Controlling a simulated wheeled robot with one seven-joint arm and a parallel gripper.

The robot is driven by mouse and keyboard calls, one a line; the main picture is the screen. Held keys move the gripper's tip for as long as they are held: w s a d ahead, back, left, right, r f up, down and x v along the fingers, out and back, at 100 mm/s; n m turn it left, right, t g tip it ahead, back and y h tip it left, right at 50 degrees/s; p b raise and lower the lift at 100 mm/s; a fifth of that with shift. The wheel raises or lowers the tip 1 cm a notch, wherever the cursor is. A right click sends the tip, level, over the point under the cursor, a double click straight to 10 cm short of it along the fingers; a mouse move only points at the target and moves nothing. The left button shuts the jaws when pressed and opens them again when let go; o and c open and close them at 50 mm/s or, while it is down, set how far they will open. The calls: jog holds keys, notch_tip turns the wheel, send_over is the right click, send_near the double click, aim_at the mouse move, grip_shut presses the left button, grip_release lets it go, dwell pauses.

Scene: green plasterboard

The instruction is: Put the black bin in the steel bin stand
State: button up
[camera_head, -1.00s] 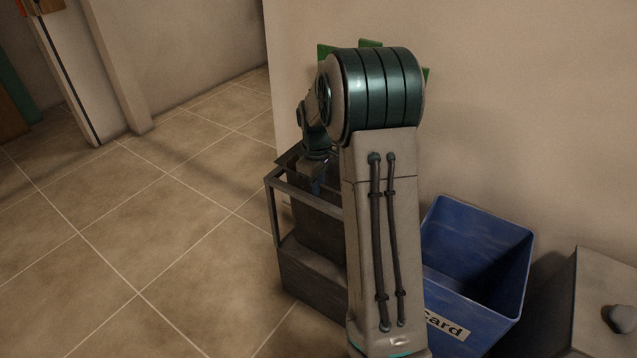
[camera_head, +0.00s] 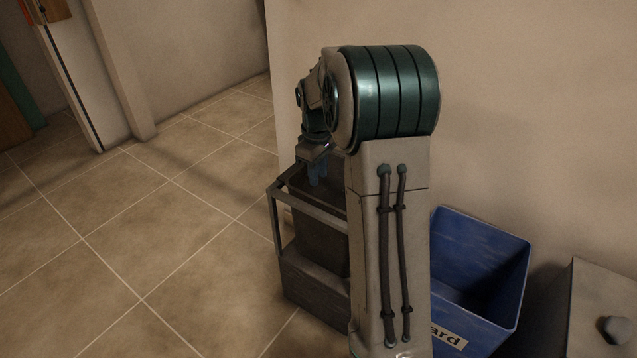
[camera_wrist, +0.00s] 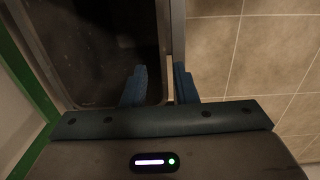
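The black bin (camera_head: 320,238) stands inside the steel bin stand (camera_head: 276,222), beside the wall. It looks roughly upright, with its rim near the stand's top rail; its right part is hidden behind my arm. In the wrist view I look down into the dark bin (camera_wrist: 110,45), with the stand's rail (camera_wrist: 178,30) along its right side. My gripper (camera_head: 316,172) is over the bin's near-left rim. In the wrist view my gripper (camera_wrist: 160,85) has its fingers apart, one over the bin's inside and one to the right near the rail. Contact with the rim cannot be told.
A blue bin (camera_head: 478,265) with a card label stands right of the stand, partly behind my arm. A grey lidded box (camera_head: 600,310) is at the far right. The wall is close behind. Tiled floor (camera_head: 150,230) on the left is clear.

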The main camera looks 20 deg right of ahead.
notch_tip(320, 180, up, 5)
jog(key=s+a+r+m, duration=0.25)
jog(key=s+a, duration=0.45)
jog(key=s, duration=0.5)
jog(key=s+a+f+m, duration=0.1)
jog(key=s+a+m, duration=0.1)
jog(key=s, duration=0.5)
jog(key=s+a+f+m+t, duration=0.1)
jog(key=s+f+m, duration=0.1)
jog(key=s, duration=0.5)
jog(key=shift+a+f+p, duration=0.25)
jog(key=shift+a+p, duration=0.15)
jog(key=shift+p, duration=0.05)
jog(key=shift+s, duration=0.1)
